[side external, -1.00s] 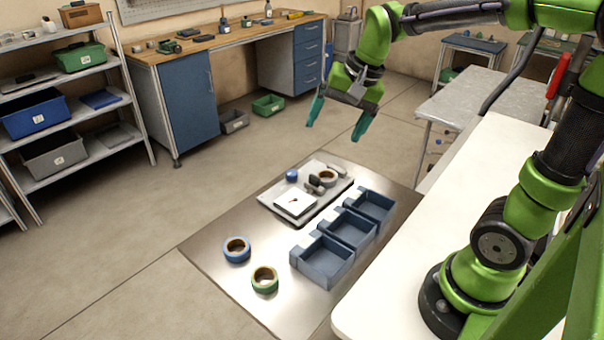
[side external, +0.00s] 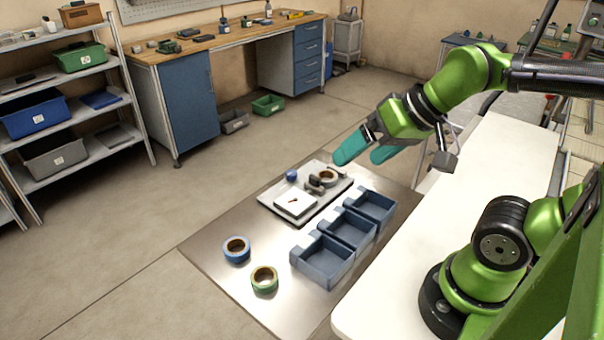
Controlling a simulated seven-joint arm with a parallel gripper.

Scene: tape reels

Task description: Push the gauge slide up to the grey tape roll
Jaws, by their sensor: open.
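The gauge is a pale grey plate (side external: 324,204) on the metal table, with a white dial box (side external: 296,202) at its near end. The grey tape roll (side external: 328,176) lies flat near the plate's far end. A small dark grey piece (side external: 315,184), apparently the gauge slide, stands just left of the roll; I cannot tell whether they touch. My gripper (side external: 356,156) is open and empty, with teal fingers tilted and pointing left. In the picture it shows just above and right of the roll, apparently raised above the plate.
A blue object (side external: 291,175) sits at the plate's left edge. Joined blue trays (side external: 325,261) stand right of the gauge. A blue tape roll (side external: 236,250) and a green tape roll (side external: 264,280) lie in front. The metal table (side external: 212,243) is bare at left.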

